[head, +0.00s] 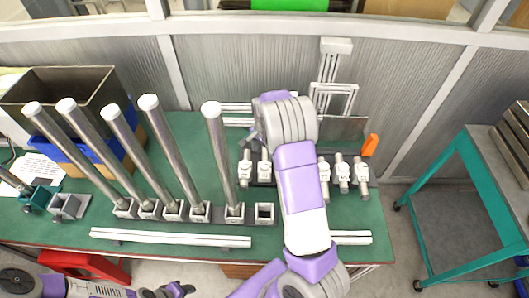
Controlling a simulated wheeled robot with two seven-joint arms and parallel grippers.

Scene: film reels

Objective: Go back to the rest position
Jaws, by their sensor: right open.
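My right arm reaches over the green workbench (345,215) from the bottom edge. My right gripper (251,138) is at its far end, just right of the tallest-standing metal rod (217,140), above the back of a row of white clamp fittings (265,165). It is small and partly hidden by my wrist, but it is open, and nothing shows in it. My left gripper (172,292) is low at the bottom edge, in front of the bench and away from everything on it. Its fingers are too cut off to tell open from shut.
Several metal rods stand in grey square sockets (173,210) on the bench; one socket (265,212) is empty. White rails (170,238) lie along the front. An orange piece (370,146) stands at right. A teal cart (468,200) is right, a dark box (75,90) left.

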